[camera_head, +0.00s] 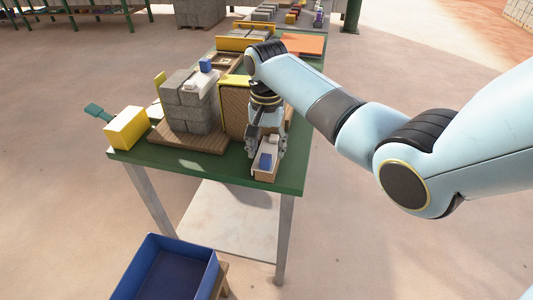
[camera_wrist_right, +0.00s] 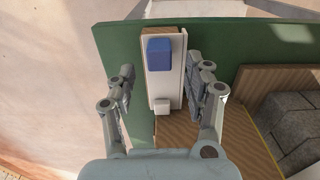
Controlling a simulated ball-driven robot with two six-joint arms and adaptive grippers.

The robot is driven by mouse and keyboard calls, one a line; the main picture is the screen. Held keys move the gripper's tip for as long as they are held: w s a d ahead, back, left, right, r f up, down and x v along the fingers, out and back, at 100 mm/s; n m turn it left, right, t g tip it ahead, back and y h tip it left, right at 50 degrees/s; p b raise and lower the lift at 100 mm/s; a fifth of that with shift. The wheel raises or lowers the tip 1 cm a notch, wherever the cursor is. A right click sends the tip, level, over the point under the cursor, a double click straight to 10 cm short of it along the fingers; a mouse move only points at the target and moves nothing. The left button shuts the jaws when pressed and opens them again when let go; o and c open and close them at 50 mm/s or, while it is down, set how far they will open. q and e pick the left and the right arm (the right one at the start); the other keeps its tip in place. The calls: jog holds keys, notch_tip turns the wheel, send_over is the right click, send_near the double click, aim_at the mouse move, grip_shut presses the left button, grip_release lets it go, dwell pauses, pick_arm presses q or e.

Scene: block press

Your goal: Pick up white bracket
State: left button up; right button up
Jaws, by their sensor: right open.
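A white bracket (camera_head: 272,148) with a blue block (camera_head: 265,161) on it lies on a wooden block (camera_head: 262,174) at the near right corner of the green table. In the right wrist view the white bracket (camera_wrist_right: 164,88) carries the blue block (camera_wrist_right: 159,53) at its far end and a small white knob at its near end. My right gripper (camera_head: 267,146) is open, pointing down over it. Its fingers (camera_wrist_right: 165,92) stand on either side of the bracket, with visible gaps. My left gripper is not in view.
A similar white piece with a blue block (camera_head: 206,65) sits on stacked grey blocks (camera_head: 187,103) to the left. A yellow block (camera_head: 127,128) lies at the table's left edge. A blue bin (camera_head: 165,270) stands below in front.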

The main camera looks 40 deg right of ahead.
jog(key=shift+f, duration=0.85)
grip_shut()
jog(key=shift+r, duration=0.1)
